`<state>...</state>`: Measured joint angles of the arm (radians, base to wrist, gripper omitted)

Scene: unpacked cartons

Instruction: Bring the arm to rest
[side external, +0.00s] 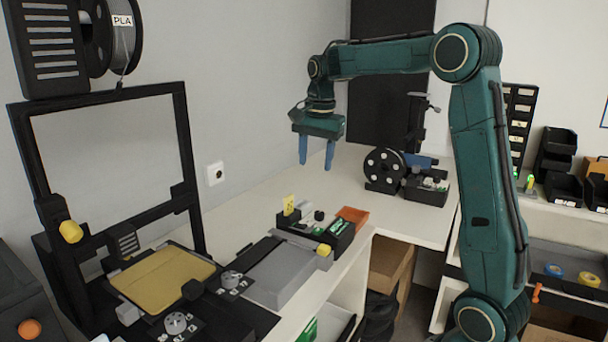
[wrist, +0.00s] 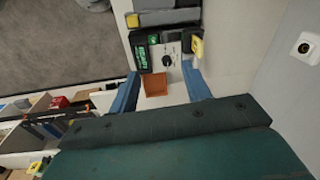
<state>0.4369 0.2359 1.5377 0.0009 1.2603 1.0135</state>
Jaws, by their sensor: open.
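My gripper (side external: 317,166) is open and empty, pointing down above the white worktop (side external: 262,213) in the side external view. My teal arm reaches in from the right with its forearm raised and nearly level. In the wrist view, the two blue fingers of my gripper (wrist: 165,92) are spread apart with nothing between them. Below them on the worktop are an orange-brown tray (wrist: 156,84) and a dark organizer (wrist: 145,56) with green and white items. The fingers look clear of these things.
A 3D printer with a yellow bed (side external: 163,278) stands at the left. The dark organizer also shows in the side view (side external: 306,236), near the orange tray (side external: 353,215). A black spool (side external: 384,169) and a parts box (side external: 427,192) stand behind. Air around my gripper is free.

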